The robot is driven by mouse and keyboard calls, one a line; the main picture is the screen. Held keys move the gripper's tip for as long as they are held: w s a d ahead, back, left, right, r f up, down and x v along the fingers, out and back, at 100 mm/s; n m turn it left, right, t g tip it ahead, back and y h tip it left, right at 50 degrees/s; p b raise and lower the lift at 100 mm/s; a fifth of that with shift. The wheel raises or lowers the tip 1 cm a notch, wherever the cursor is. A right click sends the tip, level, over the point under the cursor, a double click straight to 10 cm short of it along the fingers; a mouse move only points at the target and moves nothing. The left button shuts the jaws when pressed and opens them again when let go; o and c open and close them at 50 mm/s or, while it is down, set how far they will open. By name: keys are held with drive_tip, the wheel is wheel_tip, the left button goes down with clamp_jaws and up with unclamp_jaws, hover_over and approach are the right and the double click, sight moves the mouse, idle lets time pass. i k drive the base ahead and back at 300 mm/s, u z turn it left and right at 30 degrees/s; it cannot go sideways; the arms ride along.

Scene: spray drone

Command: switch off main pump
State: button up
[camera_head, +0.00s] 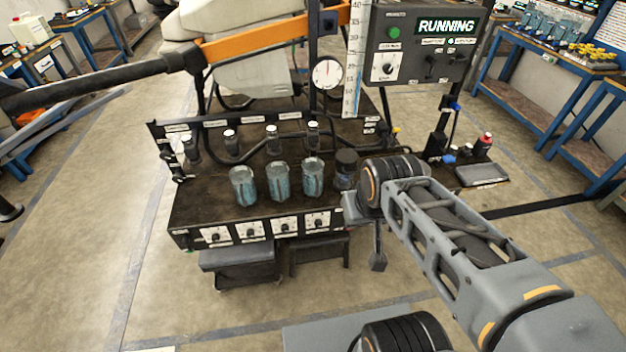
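A grey control box (420,45) stands at the upper right of the rig. Its display (446,26) reads RUNNING, and a green button or lamp (394,33) is at its upper left. A black rotary knob (387,67) sits on a white plate below that. Two small dark switches, one here (431,66), are right of the knob. The small labels are too blurred to read, so I cannot tell which control is the main pump's. My gripper (377,262) seems to hang below my arm's far end, in front of the bench and apart from the box; its fingers are unclear.
The black bench (205,208) holds three bluish cups (280,182) under nozzles, with several dials (250,229) along its front. A round gauge (326,73) and vertical scale (356,70) stand behind. An orange boom (260,42) crosses above. Floor is open at left.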

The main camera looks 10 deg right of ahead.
sight(463, 59)
drive_tip(key=k, duration=0.65)
drive_tip(key=z, duration=0.65)
drive_tip(key=i, duration=0.55)
drive_tip(key=z, duration=0.8)
drive_tip(key=i, duration=0.85)
drive_tip(key=u, duration=0.85)
drive_tip(key=i, duration=0.55)
drive_tip(key=u, duration=0.7)
